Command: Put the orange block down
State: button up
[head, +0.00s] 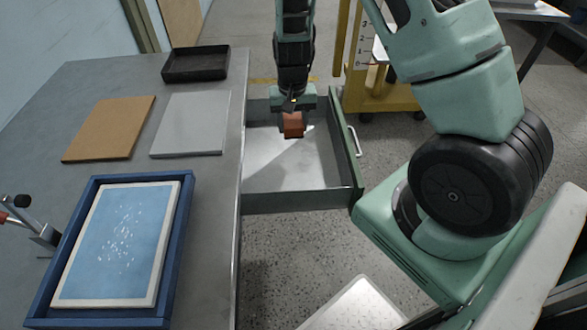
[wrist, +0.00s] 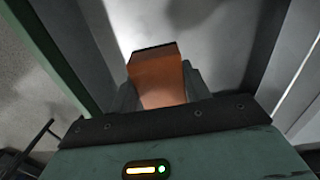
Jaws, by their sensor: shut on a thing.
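The orange block (head: 293,125) is held in my gripper (head: 294,112), over the open drawer (head: 300,175) in the head view. In the wrist view the orange block (wrist: 157,78) sits between the two fingers of my gripper (wrist: 158,88), which are shut on it. The drawer floor shows pale grey beyond the block. The drawer looks empty. I cannot tell how high the block is above the drawer floor.
The grey table (head: 120,80) stands left of the drawer. On it are a black tray (head: 195,64), a brown board (head: 110,128), a grey board (head: 190,124) and a blue-framed tray (head: 100,320) with a pale blue panel. A yellow stand (head: 372,90) is behind the drawer.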

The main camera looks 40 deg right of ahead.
aim_at(294, 158)
jog(key=shift+w+d+f+m+b, duration=0.1)
jog(key=shift+d+f+m+b, duration=0.1)
jog(key=shift+f+m+b, duration=0.25)
notch_tip(294, 158, down, 10)
jog(key=shift+b, duration=0.35)
jog(key=shift+f, duration=0.1)
jog(key=shift+f, duration=0.15)
jog(key=o, duration=0.9)
jog(key=shift+o, duration=0.2)
